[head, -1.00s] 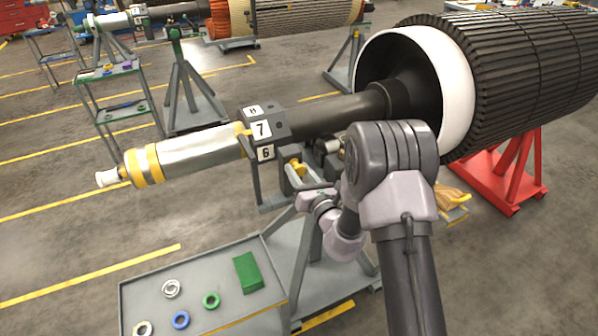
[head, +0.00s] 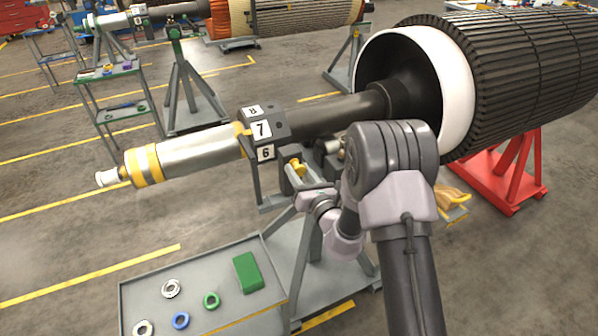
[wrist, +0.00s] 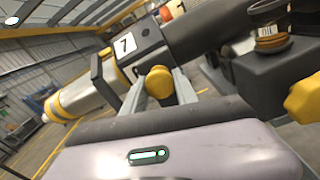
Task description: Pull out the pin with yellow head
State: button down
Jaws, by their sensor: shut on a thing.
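The yellow-headed pin (head: 297,166) shows at the stand's bracket, below the numbered block on the shaft. My gripper is shut on this head. In the head view my gripper (head: 303,182) reaches the pin from the lower right, and the wrist partly hides the bracket. The pin's shank is hidden, so I cannot tell how deep it sits.
The dark numbered block (head: 263,126) and the rotor shaft (head: 195,151) lie just above my gripper. Another yellow part (wrist: 303,100) and a brass-coloured cap (wrist: 270,42) are at right in the wrist view. A grey cart (head: 215,275) with coloured rings stands at lower left.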

aim_at(300, 174)
jog(key=shift+s, duration=0.1)
dwell(0.3)
jog(key=shift+b+v, duration=0.3)
jog(key=shift+v, duration=1.35)
jog(key=shift+f, duration=0.15)
jog(key=c, duration=0.9)
grip_release()
jog(key=shift+s, duration=0.1)
jog(key=shift+c, duration=0.2)
jog(key=p+v, duration=0.5)
jog(key=v, duration=1.2)
jog(key=shift+d, duration=0.15)
jog(key=shift+s, duration=0.15)
